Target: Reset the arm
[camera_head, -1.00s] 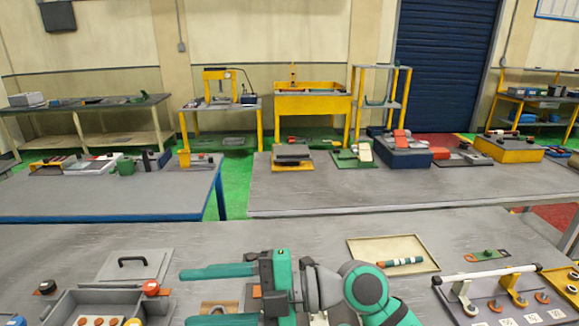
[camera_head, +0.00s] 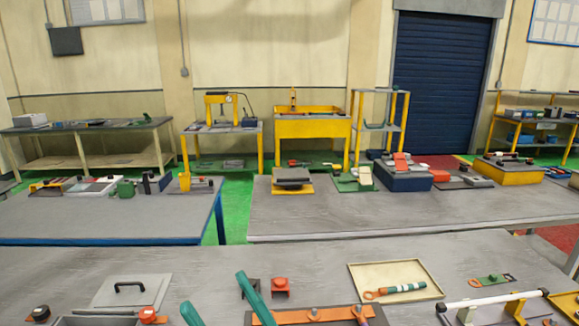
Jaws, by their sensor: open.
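My gripper (camera_head: 214,293) shows at the bottom of the head view, left of the middle. Its two green fingers point upward and stand apart, with nothing between them. The rest of my arm is below the picture edge. Behind the fingers is the grey front workbench (camera_head: 320,262). An orange strip with a few small parts (camera_head: 290,317) lies just right of the fingers, cut off by the bottom edge. A dark block (camera_head: 251,286) and a red block (camera_head: 281,287) stand near the right finger.
A beige tray (camera_head: 436,292) holds a green-and-white tool (camera_head: 398,289). A grey lid with a black handle (camera_head: 130,289) lies at the left, beside a box with red and black knobs. A white bar (camera_head: 490,300) stands at the right. The bench's back strip is clear.

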